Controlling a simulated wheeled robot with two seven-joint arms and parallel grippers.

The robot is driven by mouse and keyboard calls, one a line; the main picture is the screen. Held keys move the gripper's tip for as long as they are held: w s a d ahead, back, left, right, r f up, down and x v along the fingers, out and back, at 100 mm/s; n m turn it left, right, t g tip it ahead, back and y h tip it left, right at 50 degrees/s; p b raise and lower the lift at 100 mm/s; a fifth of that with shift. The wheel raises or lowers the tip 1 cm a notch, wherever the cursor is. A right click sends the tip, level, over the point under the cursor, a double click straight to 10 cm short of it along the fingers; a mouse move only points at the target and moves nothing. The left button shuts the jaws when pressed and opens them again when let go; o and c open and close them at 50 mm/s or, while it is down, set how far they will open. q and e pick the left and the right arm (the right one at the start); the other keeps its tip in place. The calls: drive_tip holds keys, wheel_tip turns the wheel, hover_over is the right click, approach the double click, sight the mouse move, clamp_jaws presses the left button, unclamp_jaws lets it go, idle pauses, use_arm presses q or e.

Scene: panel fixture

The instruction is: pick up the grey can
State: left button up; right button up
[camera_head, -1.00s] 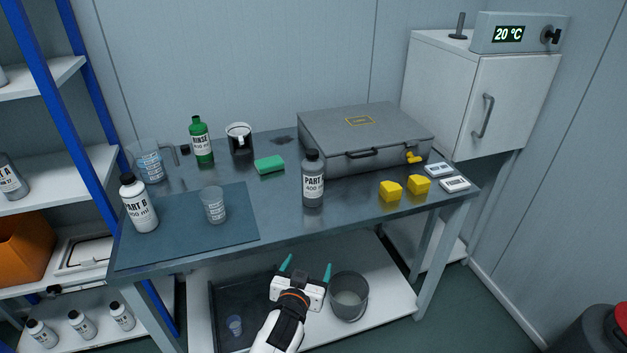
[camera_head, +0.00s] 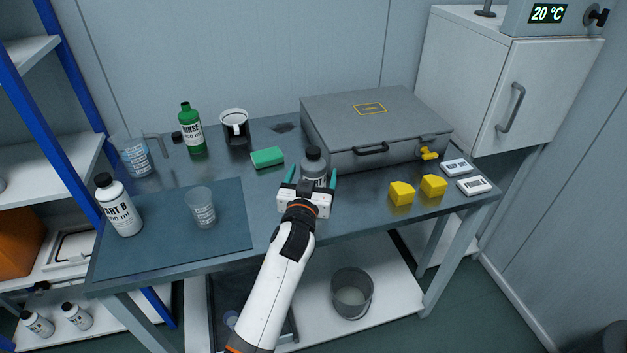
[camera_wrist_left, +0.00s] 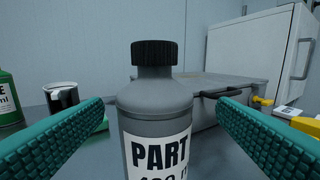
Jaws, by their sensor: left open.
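The grey can (camera_head: 314,163) is a grey bottle with a black cap and a white label, upright on the bench in front of the grey case. Its lower part is hidden behind my gripper in the head view. My left gripper (camera_head: 311,181) is open, its teal fingers pointing at the can. In the left wrist view the grey can (camera_wrist_left: 155,105) stands between the two spread fingers, with a visible gap on each side. "PART" reads on its label there. My right gripper does not show.
The grey case (camera_head: 375,120) stands behind the can, with a green sponge (camera_head: 267,157) to the left. Two yellow blocks (camera_head: 417,189) sit to the right. A clear beaker (camera_head: 201,207) and a white bottle (camera_head: 119,206) stand on the dark mat (camera_head: 170,250).

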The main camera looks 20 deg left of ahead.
use_arm(q)
drive_tip(key=shift+w+a+r, duration=0.15)
drive_tip(key=shift+w+a, duration=0.05)
drive_tip(key=shift+w, duration=0.55)
drive_tip(key=w, duration=0.3)
drive_tip(key=shift+w+a, duration=0.25)
drive_tip(key=shift+a, duration=0.1)
drive_tip(key=shift+w+f, duration=0.2)
drive_tip(key=shift+s, duration=0.1)
drive_tip(key=shift+c, duration=0.9)
drive_tip(key=shift+r, duration=0.1)
drive_tip(key=c, duration=1.1)
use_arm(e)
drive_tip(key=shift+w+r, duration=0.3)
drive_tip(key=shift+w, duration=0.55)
